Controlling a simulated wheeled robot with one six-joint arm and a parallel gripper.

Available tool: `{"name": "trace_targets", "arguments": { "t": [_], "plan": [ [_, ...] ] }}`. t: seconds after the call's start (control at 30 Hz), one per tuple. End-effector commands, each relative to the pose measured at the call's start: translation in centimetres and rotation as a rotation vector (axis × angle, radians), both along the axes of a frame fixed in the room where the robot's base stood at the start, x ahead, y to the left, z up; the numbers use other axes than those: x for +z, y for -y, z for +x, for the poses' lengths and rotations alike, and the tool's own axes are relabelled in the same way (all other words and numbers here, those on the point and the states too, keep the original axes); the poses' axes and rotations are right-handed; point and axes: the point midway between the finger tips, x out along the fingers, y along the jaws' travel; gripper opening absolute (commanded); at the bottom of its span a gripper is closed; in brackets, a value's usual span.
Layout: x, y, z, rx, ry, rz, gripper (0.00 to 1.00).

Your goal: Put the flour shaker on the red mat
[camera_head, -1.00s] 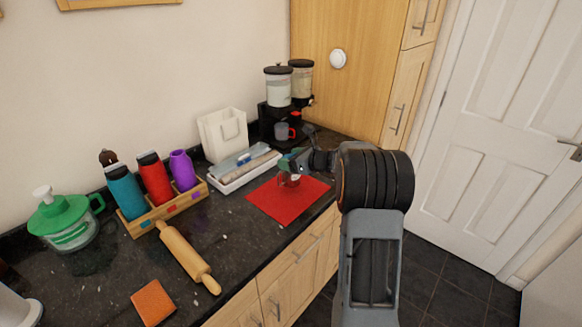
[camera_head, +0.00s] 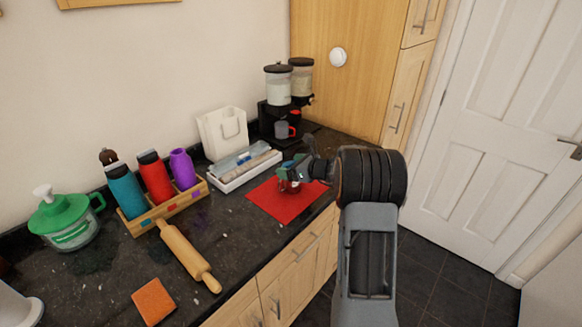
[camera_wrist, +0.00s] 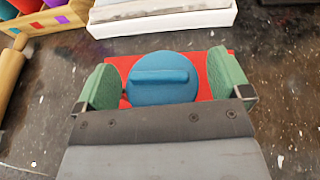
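The flour shaker shows in the wrist view as a round blue lid with a raised bar (camera_wrist: 165,78), seen from above with the red mat (camera_wrist: 210,65) around it. In the head view the gripper (camera_head: 292,174) and the small shaker (camera_head: 289,187) are over the red mat (camera_head: 285,208). The fingers partly hide the shaker. I cannot tell whether its base touches the mat.
A white tray (camera_head: 248,178) lies behind the mat. A black dispenser (camera_head: 273,122) with a grey mug (camera_head: 282,130) stands at the back. A wooden rack (camera_head: 140,226) of bottles, a rolling pin (camera_head: 188,255) and an orange sponge (camera_head: 153,301) are left.

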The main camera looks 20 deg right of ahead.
Motion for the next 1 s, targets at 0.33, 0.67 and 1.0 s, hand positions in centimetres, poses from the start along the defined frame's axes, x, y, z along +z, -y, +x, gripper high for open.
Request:
{"name": "trace_targets", "arguments": {
  "t": [0.33,0.67,1.0],
  "plan": [
    [0.5,0.1,-0.2,-0.001,0.0,0.0,0.96],
    [2.0,3.1,-5.1,-0.005,0.002,-0.001,0.96],
    [3.5,5.3,-9.1,-0.002,0.0,-0.001,0.96]
  ]
}}
